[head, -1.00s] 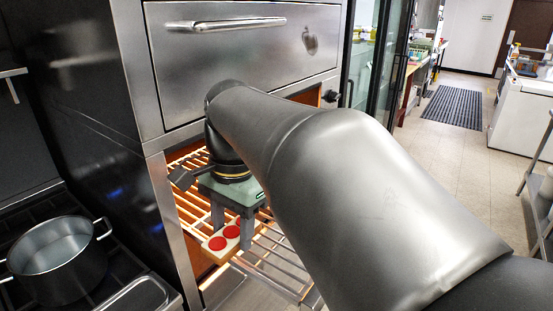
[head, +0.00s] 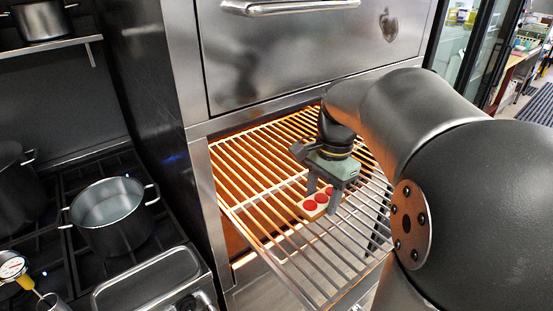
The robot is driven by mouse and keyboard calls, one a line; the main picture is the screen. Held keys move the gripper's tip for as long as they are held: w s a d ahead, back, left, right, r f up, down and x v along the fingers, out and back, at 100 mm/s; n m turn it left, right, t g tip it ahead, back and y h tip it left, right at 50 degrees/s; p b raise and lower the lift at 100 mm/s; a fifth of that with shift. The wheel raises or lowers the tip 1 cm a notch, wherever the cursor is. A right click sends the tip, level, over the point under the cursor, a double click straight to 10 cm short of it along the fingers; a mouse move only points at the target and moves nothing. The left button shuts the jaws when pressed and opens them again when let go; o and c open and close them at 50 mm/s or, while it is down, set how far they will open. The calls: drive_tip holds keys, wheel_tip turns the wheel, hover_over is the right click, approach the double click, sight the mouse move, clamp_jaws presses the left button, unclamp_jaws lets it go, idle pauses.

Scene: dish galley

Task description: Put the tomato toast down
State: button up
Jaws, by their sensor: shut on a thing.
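The tomato toast (head: 313,205) is a pale slice with red tomato rounds on top. It shows in the head view over the pulled-out wire rack (head: 262,185) of the oven. My gripper (head: 322,203) points down with its fingers on either side of the toast and is shut on it. The toast looks level and low over the rack bars; I cannot tell whether it touches them. Part of the toast is hidden behind a finger.
The steel oven front (head: 310,45) rises above the rack opening. A pot (head: 108,215) stands on the black stove at left, with a steel tray (head: 148,283) in front of it. A dial thermometer (head: 13,266) is at lower left. Bare rack bars lie around the toast.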

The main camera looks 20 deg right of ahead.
sight(323, 207)
drive_tip(key=shift+w+d+f, duration=0.35)
drive_tip(key=shift+f, duration=0.2)
drive_tip(key=shift+w+d+f, duration=0.3)
drive_tip(key=shift+f, duration=0.2)
drive_tip(key=shift+w+d+f, duration=0.1)
drive_tip(key=shift+f, duration=0.85)
drive_tip(key=shift+w+d+f, duration=0.1)
drive_tip(key=shift+f, duration=0.8)
drive_tip(key=shift+f, duration=0.15)
drive_tip(key=o, duration=1.1)
drive_tip(key=shift+c, duration=0.2)
drive_tip(key=r, duration=0.8)
drive_tip(key=d+r, duration=0.1)
drive_tip(key=r, duration=0.3)
drive_tip(key=shift+w+d+r, duration=0.1)
drive_tip(key=shift+w+r, duration=0.05)
drive_tip(key=shift+w, duration=0.1)
